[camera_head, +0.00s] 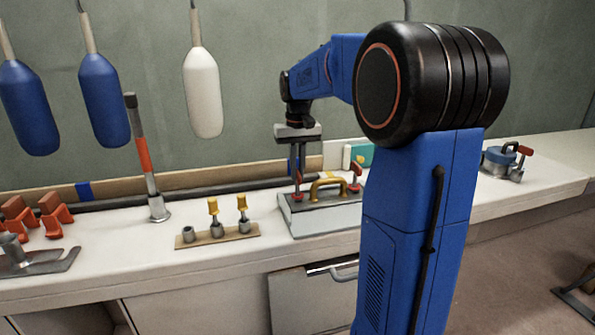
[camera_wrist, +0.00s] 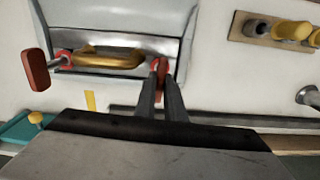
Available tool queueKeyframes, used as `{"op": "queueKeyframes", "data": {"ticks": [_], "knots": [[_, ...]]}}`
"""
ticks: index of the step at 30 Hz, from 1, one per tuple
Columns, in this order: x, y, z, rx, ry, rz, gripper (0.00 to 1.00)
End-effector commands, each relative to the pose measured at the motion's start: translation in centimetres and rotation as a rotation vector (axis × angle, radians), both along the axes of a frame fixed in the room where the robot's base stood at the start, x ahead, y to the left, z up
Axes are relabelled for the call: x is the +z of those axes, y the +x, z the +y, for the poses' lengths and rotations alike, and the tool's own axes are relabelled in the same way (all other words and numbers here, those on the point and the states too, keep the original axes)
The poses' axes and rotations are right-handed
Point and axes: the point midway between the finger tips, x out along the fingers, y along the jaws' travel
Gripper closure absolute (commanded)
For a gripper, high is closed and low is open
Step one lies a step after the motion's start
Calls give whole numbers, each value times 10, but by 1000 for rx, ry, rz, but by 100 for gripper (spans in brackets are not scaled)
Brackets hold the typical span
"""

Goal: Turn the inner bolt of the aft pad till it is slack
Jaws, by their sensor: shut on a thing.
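My gripper (camera_head: 297,186) points down over a grey wedge-shaped unit (camera_head: 325,220) with a brass handle (camera_head: 328,183). Its two narrow fingers (camera_wrist: 160,84) are shut on a red bolt-like knob (camera_wrist: 161,66) at one end of the handle; the fingers hide part of it. A second red knob (camera_head: 355,176) is at the other end, and shows as a red paddle on a metal shaft in the wrist view (camera_wrist: 35,70). I cannot tell from any marking which part is called the aft pad. How tight the gripped knob is does not show.
A wooden strip (camera_head: 250,234) with yellow-topped pegs lies left of the grey unit. Orange brackets (camera_head: 50,218) sit far left. A teal item (camera_head: 362,155) is behind the unit. Fenders (camera_head: 202,92) hang above the bench.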

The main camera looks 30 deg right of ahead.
Motion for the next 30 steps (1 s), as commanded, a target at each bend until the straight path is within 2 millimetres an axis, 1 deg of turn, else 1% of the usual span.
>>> {"op": "queueKeyframes", "data": {"ticks": [1, 7, 8, 9, 10, 19, 22, 26, 30], "knots": [[-2, -1, 0, 0, 2, 6, 100], [-3, -1, 0, -1, 2, 6, 100], [-3, -1, 0, -1, 2, 6, 86], [-2, -1, 0, -1, 2, 6, 76], [-2, -1, 0, -1, 2, 5, 72], [0, 0, 0, -1, 1, 2, 72], [5, 0, 0, -1, 0, 1, 72], [22, 0, 0, -1, 0, -1, 72], [49, 1, 0, -1, -1, -2, 72]]}}
